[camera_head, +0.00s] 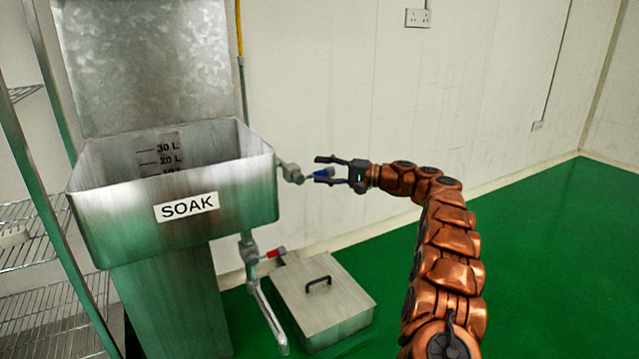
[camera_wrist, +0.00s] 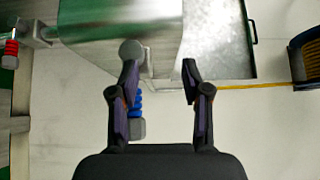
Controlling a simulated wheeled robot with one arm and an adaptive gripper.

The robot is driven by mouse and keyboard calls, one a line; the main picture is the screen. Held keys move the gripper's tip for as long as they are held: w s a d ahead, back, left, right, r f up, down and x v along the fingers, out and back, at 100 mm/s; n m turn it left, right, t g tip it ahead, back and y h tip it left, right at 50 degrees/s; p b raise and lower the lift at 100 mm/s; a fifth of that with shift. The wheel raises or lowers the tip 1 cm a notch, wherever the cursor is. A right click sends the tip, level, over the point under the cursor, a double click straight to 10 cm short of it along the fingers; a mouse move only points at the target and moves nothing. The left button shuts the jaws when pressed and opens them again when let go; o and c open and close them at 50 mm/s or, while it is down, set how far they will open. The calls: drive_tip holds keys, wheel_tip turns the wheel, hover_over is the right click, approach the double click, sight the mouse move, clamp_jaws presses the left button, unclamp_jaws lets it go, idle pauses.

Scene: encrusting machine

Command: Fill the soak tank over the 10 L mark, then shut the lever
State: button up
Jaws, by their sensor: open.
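The steel soak tank (camera_head: 120,212), labelled SOAK, stands at left in the head view. Its inner scale (camera_head: 168,158) shows 30 L and 20 L; the 10 L mark is partly cut off by the front rim. I cannot make out a water surface. A valve with a blue lever (camera_head: 322,173) juts from the tank's right side. A lower outlet valve has a red lever (camera_head: 273,253). My gripper (camera_head: 318,168) is open at the blue lever. In the wrist view, the blue lever (camera_wrist: 137,105) shows beside the left finger of my gripper (camera_wrist: 160,68); contact is unclear.
A steel lid-like box with a black handle (camera_head: 332,311) is on the green floor below the valves. A wire shelf (camera_head: 38,235) stands at far left. A yellow-black coil (camera_wrist: 311,60) shows at right in the wrist view. The floor (camera_head: 560,260) at right is clear.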

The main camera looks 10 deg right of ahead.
sight(314, 175)
drive_tip(key=w+d+f+n+t+b, duration=0.1)
drive_tip(key=w+d+f+b, duration=0.1)
drive_tip(key=d+f, duration=0.4)
drive_tip(key=shift+y, duration=0.4)
drive_tip(key=shift+r+b+x, duration=0.25)
drive_tip(key=shift+b+x, duration=0.05)
drive_tip(key=shift+x, duration=0.9)
drive_tip(key=shift+r+b+x, duration=0.2)
drive_tip(key=shift+b+x, duration=0.05)
drive_tip(key=shift+x, duration=0.95)
drive_tip(key=shift+r+b+x, duration=0.25)
drive_tip(key=shift+b+x, duration=0.05)
drive_tip(key=shift+x, duration=0.9)
drive_tip(key=shift+d, duration=0.15)
clamp_jaws()
